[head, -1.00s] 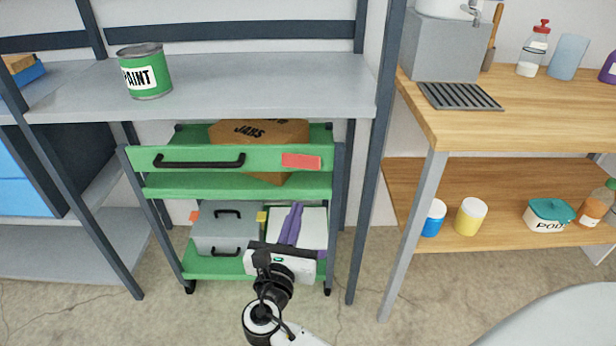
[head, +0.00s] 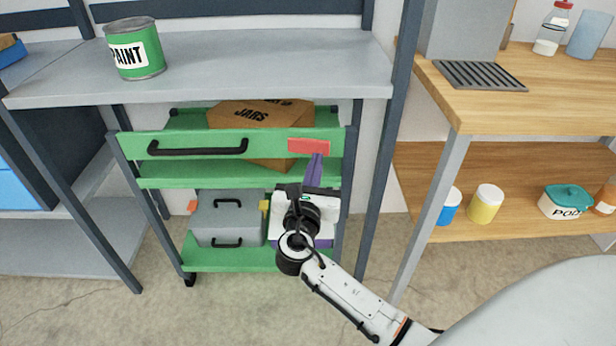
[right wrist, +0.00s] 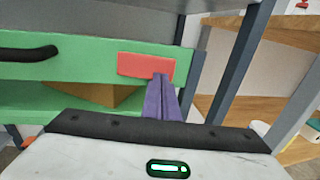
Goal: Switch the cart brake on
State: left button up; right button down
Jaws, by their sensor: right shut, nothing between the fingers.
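The green cart (head: 225,181) stands under a grey shelf, with a black handle (head: 198,147) on its front panel. A red rectangular plate (head: 309,146), which looks like the brake control, is on the right end of that panel. It also shows in the right wrist view (right wrist: 146,65). My right gripper (head: 317,157) has purple fingers, shut and empty, pointing up at the plate. In the right wrist view its fingertips (right wrist: 160,79) overlap the plate's lower right edge. I cannot tell whether they touch. My left gripper is not in view.
A box marked JARS (head: 255,110) sits on the cart's top and a grey case (head: 226,218) on its lower shelf. A paint can (head: 135,48) stands on the grey shelf (head: 260,70) above. A dark post and wooden bench (head: 560,85) stand close on the right.

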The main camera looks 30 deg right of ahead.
jog(key=shift+w+d, duration=0.35)
